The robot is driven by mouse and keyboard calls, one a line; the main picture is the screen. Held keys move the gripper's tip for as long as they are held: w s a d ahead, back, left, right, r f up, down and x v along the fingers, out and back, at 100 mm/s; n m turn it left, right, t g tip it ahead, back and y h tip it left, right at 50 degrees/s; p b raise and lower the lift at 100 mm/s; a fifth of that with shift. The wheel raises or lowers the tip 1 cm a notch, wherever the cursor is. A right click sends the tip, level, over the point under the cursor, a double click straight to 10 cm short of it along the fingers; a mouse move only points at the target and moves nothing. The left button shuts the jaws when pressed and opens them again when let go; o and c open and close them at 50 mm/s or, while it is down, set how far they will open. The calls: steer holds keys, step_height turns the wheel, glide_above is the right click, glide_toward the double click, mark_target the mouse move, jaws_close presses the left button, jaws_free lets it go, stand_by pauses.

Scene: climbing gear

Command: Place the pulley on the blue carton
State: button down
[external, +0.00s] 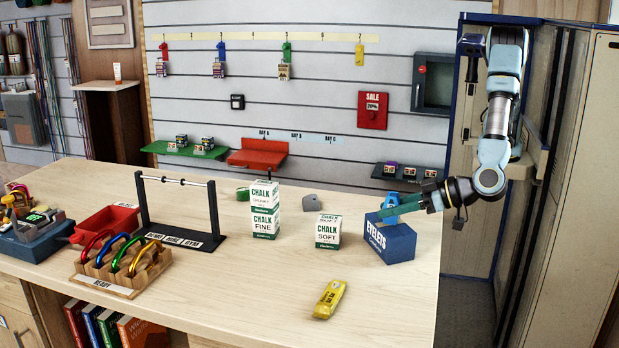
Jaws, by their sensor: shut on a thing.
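The blue carton (389,243), lettered EYELETS, stands on the right end of the wooden counter. A small light-blue piece (389,201), which looks like the pulley, is at the carton's top. My gripper (392,209) reaches in from the right with its green fingers level over the carton, shut on this piece. The fingers hide part of the piece. I cannot tell whether it touches the carton's top or hangs just above it.
A yellow packet (330,298) lies in front. A black rail stand (180,213) and a carabiner rack (122,268) are further left.

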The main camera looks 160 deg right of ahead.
steer(key=shift+f, duration=0.2)
steer(key=c, duration=0.5)
jaws_free()
